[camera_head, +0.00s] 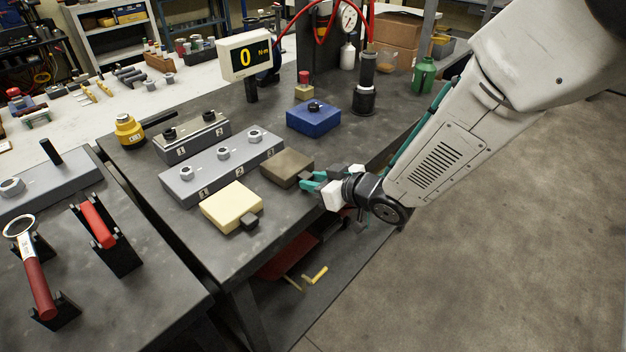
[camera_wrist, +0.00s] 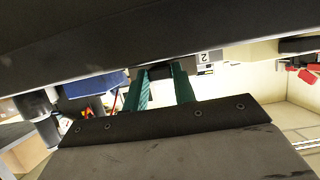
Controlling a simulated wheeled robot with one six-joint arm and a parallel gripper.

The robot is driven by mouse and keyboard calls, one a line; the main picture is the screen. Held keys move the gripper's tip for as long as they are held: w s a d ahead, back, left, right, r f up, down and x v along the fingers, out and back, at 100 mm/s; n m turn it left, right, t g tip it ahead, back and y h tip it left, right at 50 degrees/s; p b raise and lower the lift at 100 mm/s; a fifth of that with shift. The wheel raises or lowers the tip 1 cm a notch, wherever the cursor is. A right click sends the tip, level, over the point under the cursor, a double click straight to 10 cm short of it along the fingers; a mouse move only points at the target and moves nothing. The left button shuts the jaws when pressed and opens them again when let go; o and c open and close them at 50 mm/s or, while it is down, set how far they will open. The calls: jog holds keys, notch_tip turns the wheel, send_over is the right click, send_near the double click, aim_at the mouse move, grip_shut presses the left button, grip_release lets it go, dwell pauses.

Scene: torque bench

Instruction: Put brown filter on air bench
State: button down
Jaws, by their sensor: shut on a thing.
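The brown filter (camera_head: 287,167) is a flat square block at the bench's right side, just right of the long grey block with numbered bolts. My gripper (camera_head: 312,182) reaches in from the right, its teal fingers closed at the filter's near right edge. The fingers also show in the wrist view (camera_wrist: 160,90), with a small dark piece between them. The filter lies flat, on or just above the bench top; I cannot tell which. The dark bench (camera_head: 150,215) carries the gauge and red hose at its far end; I cannot tell whether it is the air bench.
A cream filter (camera_head: 231,206) with a dark tab lies to the left. A blue filter (camera_head: 313,118) lies behind, near a black cylinder (camera_head: 365,85) and green bottle (camera_head: 424,76). A torque display (camera_head: 246,56) stands at the back. Open floor lies right.

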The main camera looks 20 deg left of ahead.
jog(key=shift+d, duration=0.1)
jog(key=c, duration=1.1)
grip_release()
jog(key=shift+c, duration=0.2)
jog(key=shift+r, duration=0.15)
jog(key=v, duration=1.2)
